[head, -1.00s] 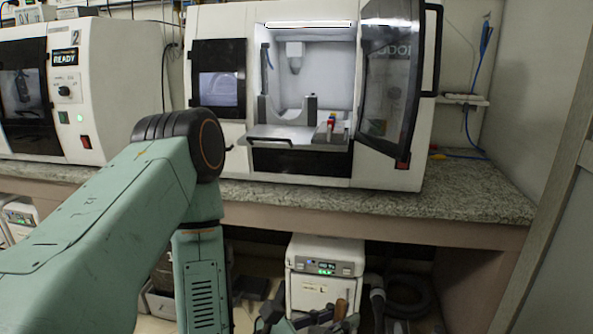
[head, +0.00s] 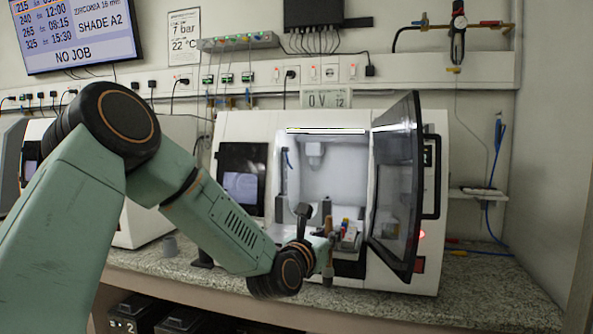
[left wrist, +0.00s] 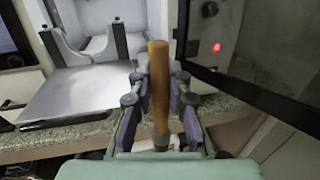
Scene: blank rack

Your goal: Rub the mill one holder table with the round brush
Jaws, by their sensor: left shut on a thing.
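The mill (head: 400,270) stands on the bench with its door open to the right. Its pale flat holder table (left wrist: 75,92) shows bare at left in the left wrist view, with a grey curved holder bracket (left wrist: 75,50) behind it. My left gripper (head: 325,240) is in front of the mill opening. It is shut on the round brush (left wrist: 158,85), whose wooden handle points up between the fingers (left wrist: 155,100). The brush appears apart from the table; its bristle end is not clear. My right gripper is not in view.
The open dark door (head: 397,190) stands close on the right of the gripper, with its edge also near in the left wrist view (left wrist: 240,90). Small coloured items (head: 347,228) sit by the mill opening. The granite bench (head: 460,300) is free at right.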

